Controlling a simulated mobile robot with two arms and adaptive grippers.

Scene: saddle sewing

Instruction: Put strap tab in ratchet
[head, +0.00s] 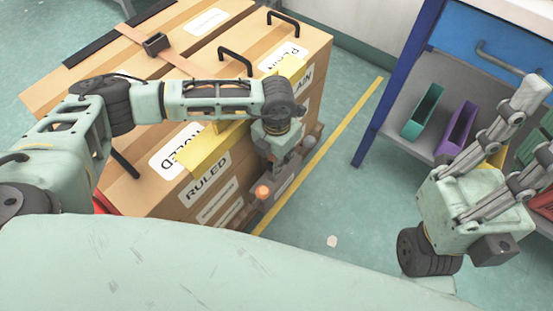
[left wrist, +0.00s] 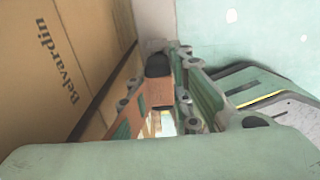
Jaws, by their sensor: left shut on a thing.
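My left gripper (head: 280,148) hangs at the near right side of the carton stack, fingers down. In the left wrist view its fingers (left wrist: 160,85) are shut on an orange-brown piece with a dark end (left wrist: 158,66), which looks like the strap tab. An orange-brown strap (head: 182,67) crosses the carton tops and carries a dark buckle (head: 157,43). Below my left gripper is a grey device with an orange knob (head: 262,192), possibly the ratchet; my gripper partly hides it. My right gripper (head: 536,122) is raised at the right, fingers apart and empty.
Cartons (head: 125,95) labelled RULED and PLAIN fill the left and centre. Yellow edge pieces (head: 213,152) and black handles (head: 236,60) sit on them. A blue-framed shelf (head: 395,90) with coloured holders stands at the right. Green floor (head: 340,190) with a yellow line lies between.

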